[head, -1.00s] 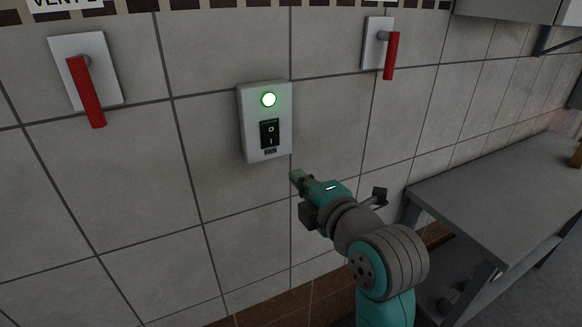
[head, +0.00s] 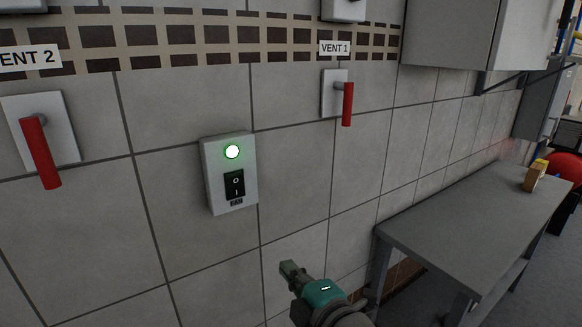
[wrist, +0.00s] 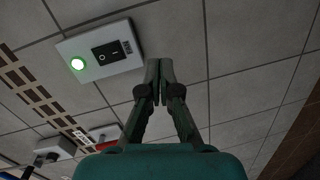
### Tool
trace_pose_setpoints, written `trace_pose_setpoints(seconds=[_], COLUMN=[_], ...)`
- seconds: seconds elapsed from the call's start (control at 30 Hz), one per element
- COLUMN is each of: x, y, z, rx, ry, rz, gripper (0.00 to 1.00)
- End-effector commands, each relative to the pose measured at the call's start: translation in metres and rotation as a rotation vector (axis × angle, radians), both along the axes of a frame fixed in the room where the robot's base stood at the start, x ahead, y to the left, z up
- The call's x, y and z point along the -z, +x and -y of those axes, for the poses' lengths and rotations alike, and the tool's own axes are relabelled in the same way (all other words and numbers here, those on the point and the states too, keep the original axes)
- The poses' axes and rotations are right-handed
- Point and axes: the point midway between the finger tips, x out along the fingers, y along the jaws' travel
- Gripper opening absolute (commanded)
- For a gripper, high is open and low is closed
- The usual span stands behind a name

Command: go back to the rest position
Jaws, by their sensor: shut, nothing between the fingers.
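My gripper (head: 288,268) is low in the head view, below and to the right of the fan switch box. Its fingers are together and hold nothing; the wrist view also shows the closed fingers (wrist: 159,68). The fan switch box (head: 230,174) is on the tiled wall, with a lit green-white lamp (head: 232,152) and a black rocker switch (head: 235,184). The box also shows in the wrist view (wrist: 122,62), to the left of the fingertips and apart from them.
Red lever handles hang at VENT 2 (head: 40,152) and VENT 1 (head: 347,104). A grey table (head: 460,230) stands along the wall at right, with a small yellow-brown object (head: 535,175) on it. A grey cabinet (head: 450,35) hangs above. The wall between box and gripper is clear.

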Motion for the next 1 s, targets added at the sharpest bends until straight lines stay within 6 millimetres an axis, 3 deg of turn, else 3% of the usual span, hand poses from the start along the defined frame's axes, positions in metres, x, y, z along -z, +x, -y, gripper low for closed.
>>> trace_pose_setpoints(seconds=[0.03,0.1,0.27,0.5,0.8,1.0], x=[0.021,0.043,0.091,0.153,0.212,0.238], y=[-0.005,-0.012,-0.032,-0.075,-0.146,-0.202], z=[0.008,0.019,0.044,0.082,0.124,0.148], rx=[0.026,0.063,0.149,0.276,0.421,0.507], ry=[0.036,0.095,0.224,0.413,0.639,0.784], rz=[-0.035,-0.071,-0.148,-0.241,-0.327,-0.368], gripper=[0.00,0.00,0.00,0.00,0.00,0.00])
